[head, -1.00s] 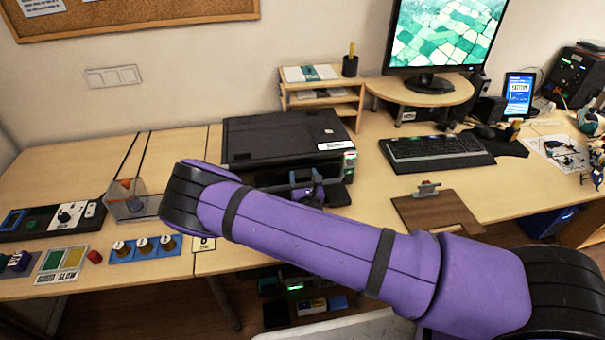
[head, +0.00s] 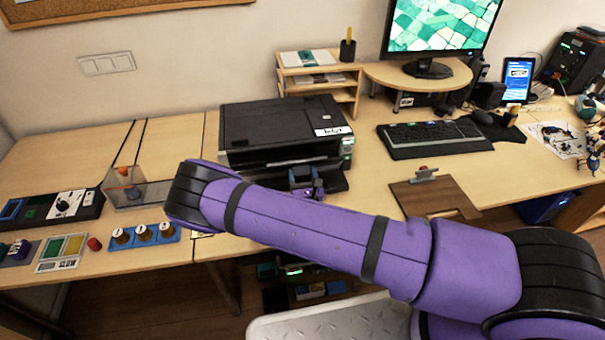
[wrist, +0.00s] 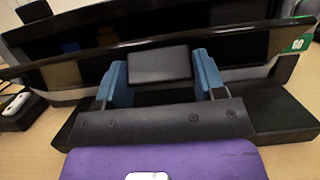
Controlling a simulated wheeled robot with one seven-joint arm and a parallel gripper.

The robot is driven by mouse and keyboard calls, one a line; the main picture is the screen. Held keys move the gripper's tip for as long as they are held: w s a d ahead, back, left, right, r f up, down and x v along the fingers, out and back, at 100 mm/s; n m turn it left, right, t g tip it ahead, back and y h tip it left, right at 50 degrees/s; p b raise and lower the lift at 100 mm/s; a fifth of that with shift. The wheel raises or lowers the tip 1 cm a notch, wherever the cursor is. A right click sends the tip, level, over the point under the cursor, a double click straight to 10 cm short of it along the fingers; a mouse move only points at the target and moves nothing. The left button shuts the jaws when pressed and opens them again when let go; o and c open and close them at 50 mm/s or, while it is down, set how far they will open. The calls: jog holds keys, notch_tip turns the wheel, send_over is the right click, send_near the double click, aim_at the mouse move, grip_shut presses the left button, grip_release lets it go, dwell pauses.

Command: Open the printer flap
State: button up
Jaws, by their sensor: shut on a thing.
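The black printer (head: 270,125) stands on the desk, with a white label and small green lights at its front right. My gripper (head: 305,178) is at the printer's front, partly hidden behind my purple arm. In the wrist view, the blue fingers of my gripper (wrist: 160,75) are shut on a dark rectangular handle (wrist: 160,63), one finger on each side. The glossy dark printer flap (wrist: 75,58) spans the view behind the handle, its long edge slightly tilted. I cannot tell how far it stands open. A green GO label (wrist: 299,45) is at the right.
A wooden paper shelf (head: 318,80) stands behind the printer. A keyboard (head: 433,138) and a clipboard (head: 433,196) lie to the right. A clear box (head: 140,192) and a blue tray with knobs (head: 143,238) are left. The desk between printer and clipboard is clear.

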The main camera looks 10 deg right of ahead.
jog(key=shift+f, duration=0.15)
jog(key=o, duration=1.3)
jog(key=shift+w, duration=0.1)
jog(key=shift+r, duration=0.4)
jog(key=r, duration=0.1)
jog(key=s+r, duration=0.1)
jog(key=r, duration=0.1)
jog(key=shift+s, duration=0.1)
jog(key=s, duration=0.5)
jog(key=s+d+r, duration=0.1)
jog(key=s, duration=0.4)
jog(key=s+d, duration=0.1)
jog(key=s, duration=0.3)
jog(key=shift+s+r, duration=0.15)
jog(key=shift+s, duration=0.25)
